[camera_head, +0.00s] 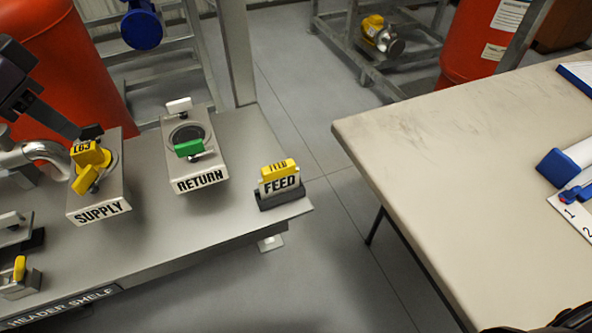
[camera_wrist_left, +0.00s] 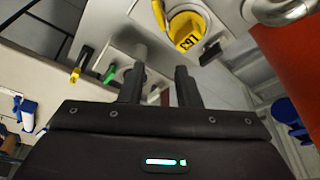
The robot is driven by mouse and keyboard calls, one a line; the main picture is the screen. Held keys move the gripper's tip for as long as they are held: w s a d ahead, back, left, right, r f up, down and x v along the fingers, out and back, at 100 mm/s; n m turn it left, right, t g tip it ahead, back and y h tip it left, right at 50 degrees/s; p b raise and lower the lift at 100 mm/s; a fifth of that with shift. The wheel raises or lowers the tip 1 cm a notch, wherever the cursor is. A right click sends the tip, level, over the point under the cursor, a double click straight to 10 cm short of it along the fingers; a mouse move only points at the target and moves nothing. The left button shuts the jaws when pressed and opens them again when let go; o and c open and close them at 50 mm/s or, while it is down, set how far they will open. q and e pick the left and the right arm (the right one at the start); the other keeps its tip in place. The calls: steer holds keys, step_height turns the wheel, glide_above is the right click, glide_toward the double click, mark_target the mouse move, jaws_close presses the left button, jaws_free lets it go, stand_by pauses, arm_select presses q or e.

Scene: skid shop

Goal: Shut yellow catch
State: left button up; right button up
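The yellow catch (camera_head: 86,180) sits on the grey SUPPLY block (camera_head: 112,196), beside a yellow tag marked L63 (camera_head: 90,153). In the left wrist view the round yellow part with the tag (camera_wrist_left: 187,32) and a yellow lever (camera_wrist_left: 159,14) show above the fingers. My left gripper (camera_wrist_left: 160,82) is open, with a gap between its fingers and nothing in it. In the head view its dark fingers (camera_head: 58,122) reach in from the upper left, close to the SUPPLY block; contact cannot be told.
The RETURN block (camera_head: 201,170) with a green handle (camera_head: 188,148) and the FEED block (camera_head: 280,187) with a yellow top stand to the right on the header shelf (camera_head: 150,235). A red tank (camera_head: 62,55) is behind. A beige table (camera_head: 450,140) stands at right, past a floor gap.

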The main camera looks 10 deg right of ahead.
steer(key=shift+s+a, duration=0.3)
steer(key=shift+a, duration=0.25)
arm_select(q)
steer(key=shift+r+p, duration=0.15)
steer(key=shift+p, duration=0.15)
arm_select(e)
steer(key=shift+r, duration=0.25)
steer(key=o, duration=0.4)
step_height(320, 180, up, 5)
steer(key=p, duration=0.5)
steer(key=shift+w+d+r, duration=0.1)
steer(key=shift+r, duration=0.05)
arm_select(q)
steer(key=m, duration=0.2)
steer(key=m+g+p, duration=0.1)
steer(key=m, duration=0.1)
steer(key=m+h, duration=0.1)
steer(key=m, duration=0.1)
steer(key=shift+r+m+g, duration=0.25)
steer(key=shift+m+g, duration=0.15)
arm_select(e)
steer(key=shift+w+d+r, duration=0.2)
steer(key=shift+r, duration=0.4)
arm_select(q)
steer(key=shift+a+r, duration=0.1)
